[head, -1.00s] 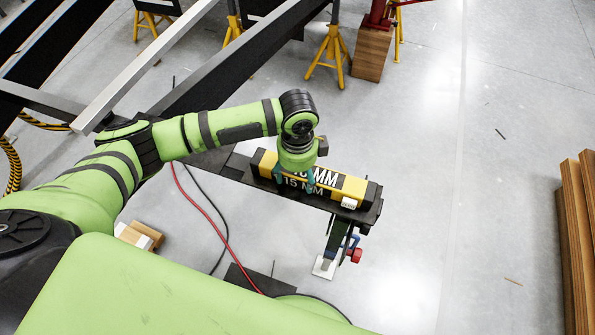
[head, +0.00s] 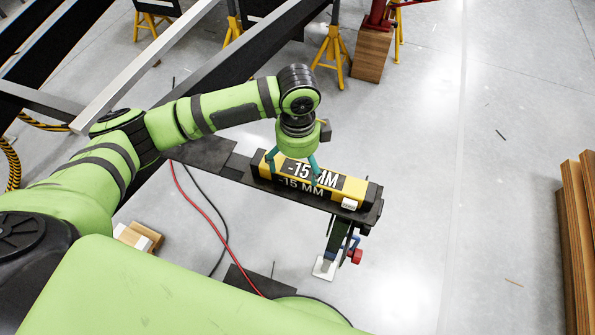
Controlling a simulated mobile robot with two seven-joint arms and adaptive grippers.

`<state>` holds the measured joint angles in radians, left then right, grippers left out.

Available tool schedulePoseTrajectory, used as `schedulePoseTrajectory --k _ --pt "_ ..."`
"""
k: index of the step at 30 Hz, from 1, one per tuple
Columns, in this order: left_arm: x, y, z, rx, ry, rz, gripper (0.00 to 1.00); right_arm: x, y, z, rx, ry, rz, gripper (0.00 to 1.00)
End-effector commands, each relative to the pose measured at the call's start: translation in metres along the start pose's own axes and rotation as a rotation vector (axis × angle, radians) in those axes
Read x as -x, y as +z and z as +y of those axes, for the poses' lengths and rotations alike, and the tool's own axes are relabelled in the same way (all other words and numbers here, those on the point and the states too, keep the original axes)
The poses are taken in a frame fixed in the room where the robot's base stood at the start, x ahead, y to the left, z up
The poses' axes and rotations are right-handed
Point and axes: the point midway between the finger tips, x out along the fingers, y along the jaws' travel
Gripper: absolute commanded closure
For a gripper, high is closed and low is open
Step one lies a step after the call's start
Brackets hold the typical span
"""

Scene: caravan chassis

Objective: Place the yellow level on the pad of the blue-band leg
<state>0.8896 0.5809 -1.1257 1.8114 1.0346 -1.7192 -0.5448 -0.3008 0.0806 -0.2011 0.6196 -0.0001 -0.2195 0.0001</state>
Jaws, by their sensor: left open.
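The yellow level (head: 351,187), with black ends and a "-15 MM" label, lies on a dark plate (head: 370,212) at the end of the chassis. My left gripper (head: 292,165) is open just above the level, its teal fingers apart over the level's left and middle part. A leg with a blue part (head: 353,242) and a red knob (head: 356,257) stands below the plate's right end. Its pale foot pad (head: 324,268) is on the floor, with nothing on it. The leg's upper part is hidden under the plate. My right gripper is not in view.
Red and black cables (head: 207,212) hang left of the plate. Small wooden blocks (head: 140,236) lie on the floor at lower left. Yellow stands (head: 331,55) and a wooden block (head: 372,54) are at the back.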

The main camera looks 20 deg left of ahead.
Motion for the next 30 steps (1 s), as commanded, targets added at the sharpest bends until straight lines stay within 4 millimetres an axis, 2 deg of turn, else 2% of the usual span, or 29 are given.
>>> schedulePoseTrajectory --k 3,6,12,30 --pt "0.026 0.0 -0.001 -0.001 -0.006 0.001 0.05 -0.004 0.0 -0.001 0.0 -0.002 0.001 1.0" --pt "0.045 0.0 -0.001 0.0 -0.004 0.0 0.05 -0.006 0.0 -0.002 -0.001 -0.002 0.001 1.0" --pt "0.066 0.0 -0.001 0.001 -0.001 0.0 0.05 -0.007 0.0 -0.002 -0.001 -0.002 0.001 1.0" --pt "0.068 -0.001 0.001 0.002 0.001 0.003 0.05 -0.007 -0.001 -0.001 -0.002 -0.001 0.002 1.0"
